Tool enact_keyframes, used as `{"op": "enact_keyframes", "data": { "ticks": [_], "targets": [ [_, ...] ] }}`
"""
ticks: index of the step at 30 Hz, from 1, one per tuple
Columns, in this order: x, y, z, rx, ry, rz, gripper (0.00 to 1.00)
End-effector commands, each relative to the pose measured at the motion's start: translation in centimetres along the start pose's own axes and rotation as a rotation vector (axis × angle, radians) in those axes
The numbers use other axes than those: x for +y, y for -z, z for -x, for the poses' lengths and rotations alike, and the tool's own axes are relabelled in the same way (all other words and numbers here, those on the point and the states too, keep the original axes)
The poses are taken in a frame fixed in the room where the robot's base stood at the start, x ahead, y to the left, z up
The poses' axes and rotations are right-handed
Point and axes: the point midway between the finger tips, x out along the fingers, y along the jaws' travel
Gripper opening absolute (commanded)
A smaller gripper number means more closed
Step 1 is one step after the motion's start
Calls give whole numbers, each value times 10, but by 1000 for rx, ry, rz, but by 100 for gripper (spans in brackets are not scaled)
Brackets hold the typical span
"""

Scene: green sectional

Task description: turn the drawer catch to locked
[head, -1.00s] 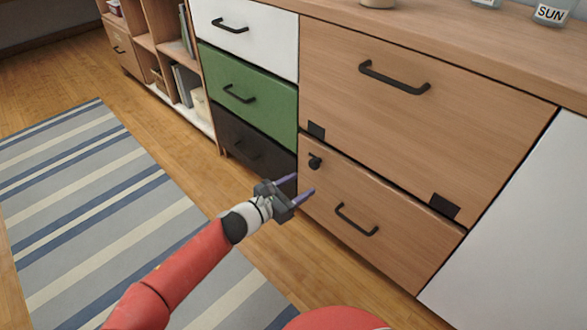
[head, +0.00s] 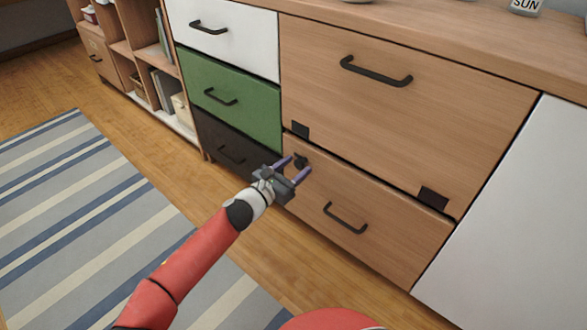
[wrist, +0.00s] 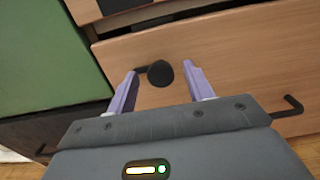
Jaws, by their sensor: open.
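The drawer catch (head: 301,161) is a small black knob on the upper left of the lower wooden drawer (head: 390,225). In the wrist view the catch (wrist: 160,73) shows a round dark knob with a short bar pointing left. My gripper (head: 297,164) is open, its two purple fingers pointing at the drawer front. In the wrist view the fingertips (wrist: 163,72) stand one on each side of the knob, with a gap to it on both sides. I cannot tell how deep the fingers reach around it.
The lower drawer has a black bar handle (head: 345,218) below the catch. The upper wooden front (head: 400,110) has its own handle (head: 375,70). Green (head: 235,100) and dark (head: 228,150) drawers stand to the left. A striped rug (head: 80,210) lies on the floor.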

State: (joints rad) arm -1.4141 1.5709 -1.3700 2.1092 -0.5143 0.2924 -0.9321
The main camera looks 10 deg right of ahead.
Motion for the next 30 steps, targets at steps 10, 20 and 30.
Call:
{"op": "enact_keyframes", "data": {
  "ticks": [10, 20, 30],
  "targets": [
    [0, 0, 0, 1, 0, 0, 16],
    [0, 0, 0, 1, 0, -26, 8],
    [-1, -2, 1, 0, 1, -223, 8]
  ]
}}
